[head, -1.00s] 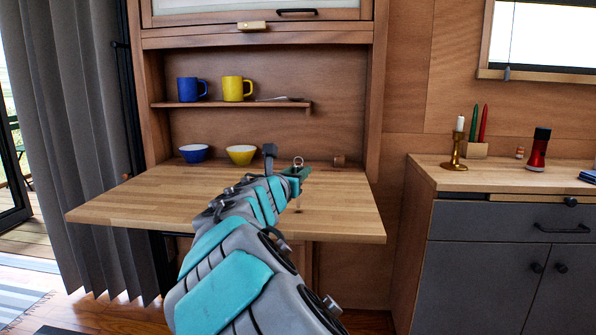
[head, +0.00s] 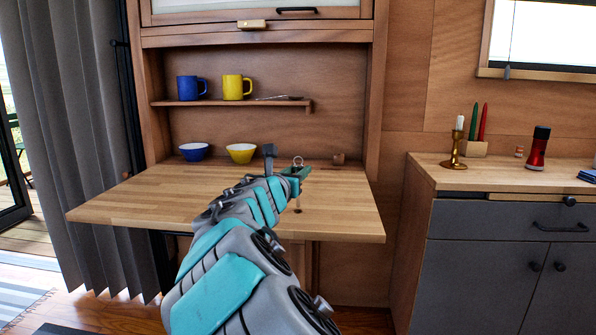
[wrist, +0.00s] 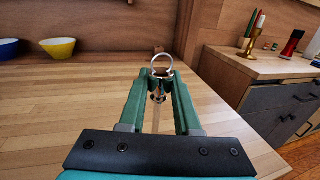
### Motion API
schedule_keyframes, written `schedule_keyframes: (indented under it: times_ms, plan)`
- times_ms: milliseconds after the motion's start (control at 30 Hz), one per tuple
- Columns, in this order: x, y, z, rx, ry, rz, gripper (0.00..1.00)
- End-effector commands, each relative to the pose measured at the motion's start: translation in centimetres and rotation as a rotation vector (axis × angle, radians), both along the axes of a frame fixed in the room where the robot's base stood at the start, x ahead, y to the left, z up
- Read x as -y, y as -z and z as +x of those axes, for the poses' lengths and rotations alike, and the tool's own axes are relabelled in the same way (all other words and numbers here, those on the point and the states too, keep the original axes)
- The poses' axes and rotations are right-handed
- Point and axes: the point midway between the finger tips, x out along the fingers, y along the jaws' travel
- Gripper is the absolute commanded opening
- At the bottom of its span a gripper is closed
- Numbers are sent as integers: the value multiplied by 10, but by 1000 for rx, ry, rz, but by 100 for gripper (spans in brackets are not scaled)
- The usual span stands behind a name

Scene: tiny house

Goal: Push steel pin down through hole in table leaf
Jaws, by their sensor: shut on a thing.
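The steel pin with its ring (wrist: 162,65) is upright between the fingertips of my gripper (wrist: 162,82), which is shut on it just below the ring. In the head view the ring (head: 298,161) shows above my gripper (head: 297,172), over the right part of the wooden table leaf (head: 340,205). A small dark spot (head: 298,211) on the leaf lies below the gripper and looks like the hole. I cannot tell whether the pin's lower end is in it. The wrist view shows the leaf's surface (wrist: 65,110) under the fingers.
A blue bowl (head: 194,152) and a yellow bowl (head: 241,153) stand at the leaf's back. A small wooden block (head: 339,159) is behind the gripper to the right. Mugs stand on the shelf (head: 215,103) above. A grey cabinet (head: 490,245) is at right.

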Motion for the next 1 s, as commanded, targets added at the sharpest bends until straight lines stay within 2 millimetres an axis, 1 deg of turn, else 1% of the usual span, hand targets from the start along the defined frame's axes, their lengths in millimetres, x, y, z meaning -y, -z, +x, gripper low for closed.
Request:
schedule_keyframes:
  times_ms: [1000]
  plan:
    - [0,21,0,0,0,1,0]
